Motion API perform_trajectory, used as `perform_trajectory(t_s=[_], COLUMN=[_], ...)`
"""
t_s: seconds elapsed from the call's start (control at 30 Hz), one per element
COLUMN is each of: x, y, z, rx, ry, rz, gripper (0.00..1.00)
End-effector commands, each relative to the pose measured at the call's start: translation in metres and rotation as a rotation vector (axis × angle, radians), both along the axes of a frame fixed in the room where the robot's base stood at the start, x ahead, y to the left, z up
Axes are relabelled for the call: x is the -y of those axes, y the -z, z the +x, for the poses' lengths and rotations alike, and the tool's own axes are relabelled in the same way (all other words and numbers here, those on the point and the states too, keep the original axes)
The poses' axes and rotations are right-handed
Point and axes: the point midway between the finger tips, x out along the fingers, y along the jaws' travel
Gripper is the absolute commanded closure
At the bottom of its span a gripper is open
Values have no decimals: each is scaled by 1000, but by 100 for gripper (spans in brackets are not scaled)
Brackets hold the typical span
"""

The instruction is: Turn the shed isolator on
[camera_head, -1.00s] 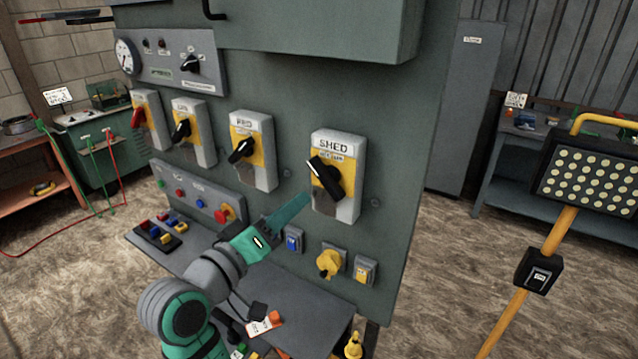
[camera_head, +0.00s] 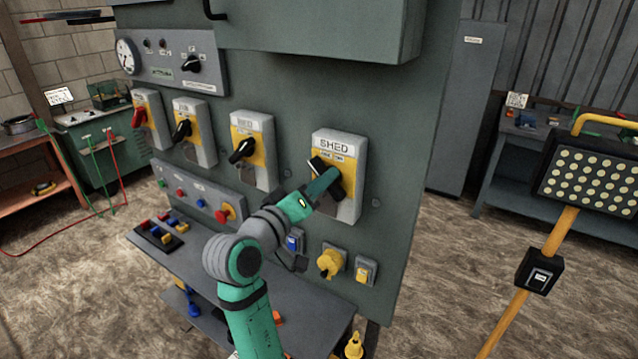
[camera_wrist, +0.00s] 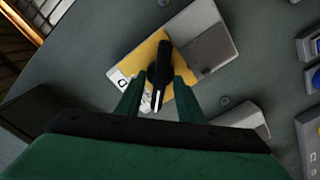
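The shed isolator (camera_head: 351,211) is a grey box with a yellow plate and a "SHED" label on the green panel. Its black rotary handle (camera_head: 318,165) sits tilted, upper end to the left; my gripper partly hides it in the head view. My gripper (camera_head: 328,180) is at the front of the isolator. In the wrist view the black handle (camera_wrist: 161,75) lies between the two green fingers (camera_wrist: 157,92), one on each side. Narrow gaps seem to show beside the handle, so the fingers look open around it.
Three similar isolators stand to the left, the nearest with a black handle (camera_head: 242,150). Below are a blue button (camera_head: 294,241), a yellow socket (camera_head: 330,263) and a red emergency button (camera_head: 225,213). A shelf (camera_head: 200,262) juts out under the panel. A yellow lamp stand (camera_head: 548,245) is at right.

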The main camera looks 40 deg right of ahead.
Motion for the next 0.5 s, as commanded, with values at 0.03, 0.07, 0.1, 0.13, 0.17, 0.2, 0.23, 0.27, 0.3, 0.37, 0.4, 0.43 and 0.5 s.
perform_trajectory(t_s=[0.03,0.07,0.1,0.13,0.17,0.2,0.23,0.27,0.3,0.37,0.4,0.43,0.5], x=[0,0,0,0,0,0,-1,-1,-1,-1,-1,-1,-2], y=[0,0,0,0,0,0,0,0,0,0,0,0,0], z=[0,0,0,0,0,0,0,0,0,0,0,0,1], rx=[0,0,0,0,0,0,0,0,0,0,0,0,3], ry=[0,0,0,0,0,0,0,0,0,-1,-1,-1,-2], rz=[0,0,0,0,0,0,0,0,0,0,0,0,2], gripper=[66,66,66,66,70,80,87,94,100,100,100,100,100])
